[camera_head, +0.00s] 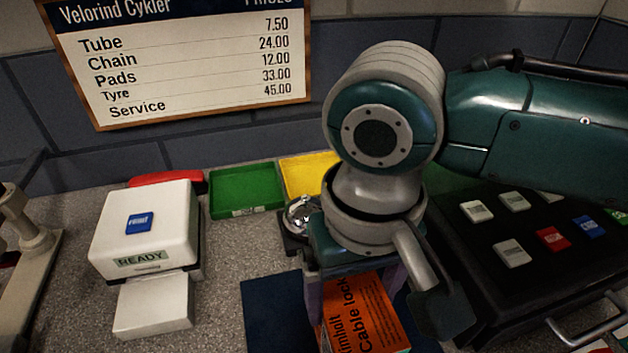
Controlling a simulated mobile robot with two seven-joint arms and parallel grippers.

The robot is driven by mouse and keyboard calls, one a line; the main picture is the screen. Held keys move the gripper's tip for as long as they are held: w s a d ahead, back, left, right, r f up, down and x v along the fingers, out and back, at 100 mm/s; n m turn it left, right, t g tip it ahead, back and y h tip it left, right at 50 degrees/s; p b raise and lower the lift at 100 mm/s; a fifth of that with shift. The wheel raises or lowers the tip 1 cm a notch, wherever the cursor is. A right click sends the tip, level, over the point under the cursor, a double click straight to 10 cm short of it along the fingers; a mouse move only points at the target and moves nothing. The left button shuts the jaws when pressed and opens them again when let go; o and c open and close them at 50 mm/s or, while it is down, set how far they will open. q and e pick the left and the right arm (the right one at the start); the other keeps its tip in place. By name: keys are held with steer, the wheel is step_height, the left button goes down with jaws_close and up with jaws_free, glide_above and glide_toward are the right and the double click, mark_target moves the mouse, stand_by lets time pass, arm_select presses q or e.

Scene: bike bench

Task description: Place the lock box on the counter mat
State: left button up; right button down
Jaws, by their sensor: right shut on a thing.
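The lock box (372,322) is orange with dark "Cable lock" lettering, in the lower middle of the head view. My right gripper (354,296) comes down from above and is shut on it, with a finger on either side. The counter mat (268,312) is dark blue; it shows to the left of the box and partly behind it. The box overlaps the mat in the picture; I cannot tell whether it touches it. My wrist hides the box's far end, and the frame cuts off the near parts of box and mat. My left gripper is not in view.
A white machine (150,240) marked READY stands at left. Green (245,190) and yellow (302,174) trays and a small shiny metal object (300,216) lie behind the mat. A black case with coloured keys (478,232) stands at right. A price board (185,60) hangs behind.

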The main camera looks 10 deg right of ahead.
steer(key=shift+f, duration=0.1)
jaws_free()
step_height(320, 180, up, 12)
steer(key=p, duration=0.1)
steer(key=s+a+f+n+t+y, duration=0.1)
steer(key=s+a+f+n+y, duration=0.15)
steer(key=s+a+y, duration=0.2)
steer(key=s+d+f+t+h, duration=0.1)
steer(key=s+d+f+h, duration=0.1)
steer(key=s+d, duration=0.2)
steer(key=s+d+f+t+h, duration=0.1)
steer(key=s+d+h, duration=0.1)
steer(key=d, duration=0.8)
steer(key=shift+s+f+m+t, duration=0.35)
steer(key=shift+s+m, duration=0.1)
steer(key=shift+s, duration=0.45)
